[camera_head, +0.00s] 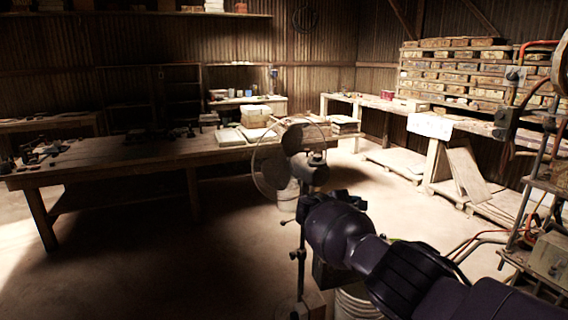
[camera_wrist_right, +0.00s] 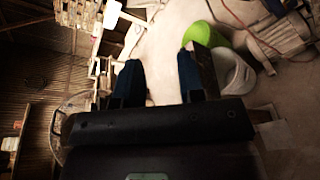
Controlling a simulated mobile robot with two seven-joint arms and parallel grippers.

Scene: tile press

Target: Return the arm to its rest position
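My right arm (camera_head: 400,275) comes in from the lower right in the head view and reaches toward the middle of the picture. Its gripper's fingers cannot be made out there. In the right wrist view my right gripper (camera_wrist_right: 159,75) shows two dark blue fingers held apart, with bare floor visible between them and nothing held. My left arm and gripper are in neither view.
A standing fan (camera_head: 270,172) is just beyond my right arm. A white bucket (camera_head: 357,304) stands below the arm; a green container (camera_wrist_right: 205,36) shows in the wrist view. A long wooden table (camera_head: 110,165) is at left, a loaded rack (camera_head: 460,72) at right. Floor at lower left is clear.

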